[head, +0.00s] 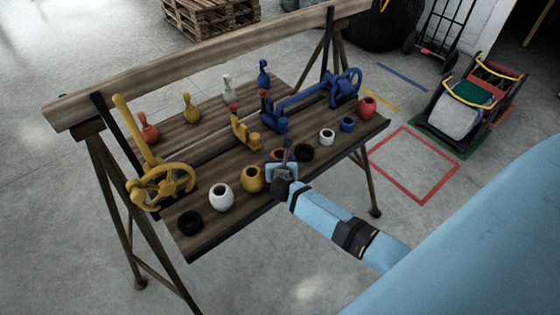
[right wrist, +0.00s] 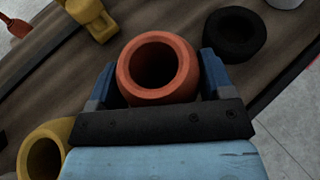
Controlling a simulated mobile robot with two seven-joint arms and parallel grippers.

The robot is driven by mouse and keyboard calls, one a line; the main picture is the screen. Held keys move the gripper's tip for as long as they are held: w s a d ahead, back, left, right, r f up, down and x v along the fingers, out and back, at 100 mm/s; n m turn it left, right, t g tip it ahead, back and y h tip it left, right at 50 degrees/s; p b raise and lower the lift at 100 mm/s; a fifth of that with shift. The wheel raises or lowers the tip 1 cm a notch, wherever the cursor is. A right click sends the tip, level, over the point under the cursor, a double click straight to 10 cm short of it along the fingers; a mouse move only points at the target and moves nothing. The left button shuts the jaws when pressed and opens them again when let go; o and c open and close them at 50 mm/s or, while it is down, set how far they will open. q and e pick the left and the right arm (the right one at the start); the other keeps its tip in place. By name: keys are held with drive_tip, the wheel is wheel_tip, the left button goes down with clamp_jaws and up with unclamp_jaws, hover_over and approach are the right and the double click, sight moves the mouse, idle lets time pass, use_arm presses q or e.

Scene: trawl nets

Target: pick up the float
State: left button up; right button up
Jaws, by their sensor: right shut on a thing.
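The orange-red float (right wrist: 164,95) is a hollow, thick-walled barrel, its opening facing the camera in the right wrist view. My right gripper (right wrist: 156,80) has one blue finger on each side of it and is shut on it. In the head view the right gripper (head: 284,170) is at the bench's front edge and hides most of this float (head: 276,154). The float seems to be at the bench top; I cannot tell whether it is lifted. My left gripper is not in view.
A yellow float (head: 252,180) and a black ring (head: 303,153) flank the held float closely. White, blue and red floats share the front row on the wooden bench (head: 205,235). A yellow handwheel (head: 160,185) stands left. Open floor lies right, with a red-outlined square (head: 412,198).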

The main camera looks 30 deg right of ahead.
wheel_tip(320, 180, up, 20)
drive_tip(key=p, duration=0.1)
drive_tip(key=shift+f, duration=0.1)
idle(0.9)
